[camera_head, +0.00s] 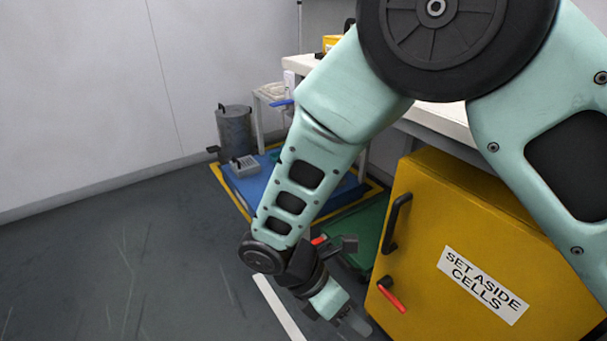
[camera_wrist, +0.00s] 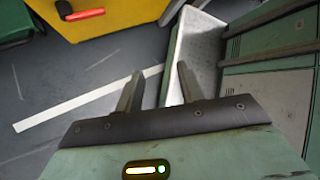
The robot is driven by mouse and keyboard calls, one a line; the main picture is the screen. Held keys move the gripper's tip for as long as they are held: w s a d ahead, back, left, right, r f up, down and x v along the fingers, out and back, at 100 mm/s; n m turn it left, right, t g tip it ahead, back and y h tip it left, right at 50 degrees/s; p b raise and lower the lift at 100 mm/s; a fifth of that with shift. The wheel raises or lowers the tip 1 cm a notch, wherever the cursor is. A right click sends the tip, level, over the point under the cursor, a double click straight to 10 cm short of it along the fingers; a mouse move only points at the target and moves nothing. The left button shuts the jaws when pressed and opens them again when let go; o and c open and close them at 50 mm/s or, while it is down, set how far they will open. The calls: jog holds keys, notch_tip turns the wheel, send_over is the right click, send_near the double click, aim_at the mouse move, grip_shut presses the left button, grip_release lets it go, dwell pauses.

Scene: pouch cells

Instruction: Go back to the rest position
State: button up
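My gripper (camera_head: 354,322) hangs low at the end of my bent arm in the head view, left of the yellow cabinet's lower part and above the floor. In the wrist view my gripper (camera_wrist: 158,78) has its two dark fingers well apart. Nothing is held between them; only the grey floor and a pale panel show beyond. The yellow cabinet (camera_head: 440,220) is labelled "SET ASIDE CELLS" and has a black handle and a red lever (camera_head: 391,295). Its door looks shut. In the wrist view the red lever (camera_wrist: 84,14) is at the upper left. No pouch cell is visible.
A white floor line (camera_head: 279,308) runs near my gripper. Behind my arm are a blue platform (camera_head: 245,187) with a yellow border, a grey canister (camera_head: 235,132) and a green mat or pallet (camera_head: 366,232). A pale worktop (camera_head: 445,120) stands above the cabinet. Floor at left is clear.

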jog(key=s+d+r+m+t+y, duration=0.1)
jog(key=s+d+r+m+y, duration=0.25)
jog(key=r+m, duration=0.45)
jog(key=s+d+r+m+t+y, duration=0.1)
jog(key=s+d+r+m+y, duration=0.2)
jog(key=s+r+m+y, duration=0.35)
notch_tip(320, 180, up, 38)
jog(key=w+m+h+p, duration=0.1)
jog(key=m+p, duration=0.1)
jog(key=p, duration=3.3)
jog(key=shift+w+a+f+h+p, duration=0.2)
jog(key=shift+w+f+h+p, duration=0.1)
jog(key=shift+p, duration=0.1)
